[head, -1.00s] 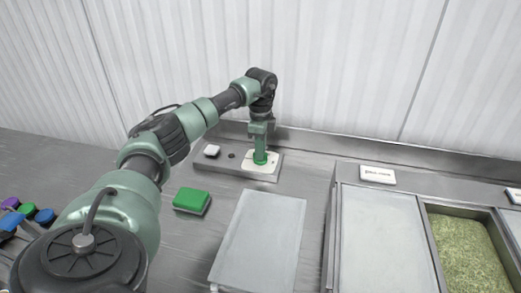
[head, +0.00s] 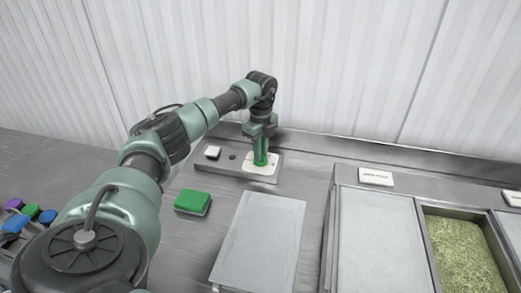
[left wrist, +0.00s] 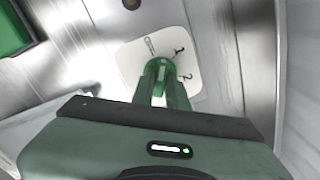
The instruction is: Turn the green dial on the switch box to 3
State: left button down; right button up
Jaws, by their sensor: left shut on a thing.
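The switch box (head: 212,166) is a low metal box against the back wall. The green dial (head: 260,160) sits on a white plate (head: 274,170) on its top. In the left wrist view the dial (left wrist: 160,68) shows between the fingertips, and the white plate (left wrist: 134,62) bears printed marks, a 2 and another mark that is partly hard to read. My left gripper (head: 261,150) points down and is shut on the dial. The dial's exact setting is hard to tell. My right gripper is not in view.
A green and grey sponge-like block (head: 193,202) lies in front of the box. A flat grey board (head: 258,238) lies on the counter. Steel bins stand at the right, one with green grains (head: 462,250). Colored items (head: 30,212) lie at far left.

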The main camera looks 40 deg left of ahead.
pick_arm(q)
jog(key=m, duration=0.3)
jog(key=shift+m, duration=0.4)
jog(key=m, duration=0.3)
jog(key=shift+m+p, duration=0.3)
jog(key=m, duration=0.3)
jog(key=shift+m, duration=0.3)
jog(key=m, duration=0.3)
jog(key=shift+m, duration=0.3)
jog(key=m, duration=0.3)
jog(key=shift+m, duration=0.3)
jog(key=m+b, duration=0.1)
jog(key=m, duration=0.3)
jog(key=shift+m, duration=0.3)
jog(key=m, duration=0.3)
jog(key=shift+m, duration=1.9)
jog(key=shift+r+m, duration=0.1)
jog(key=shift+m, duration=0.2)
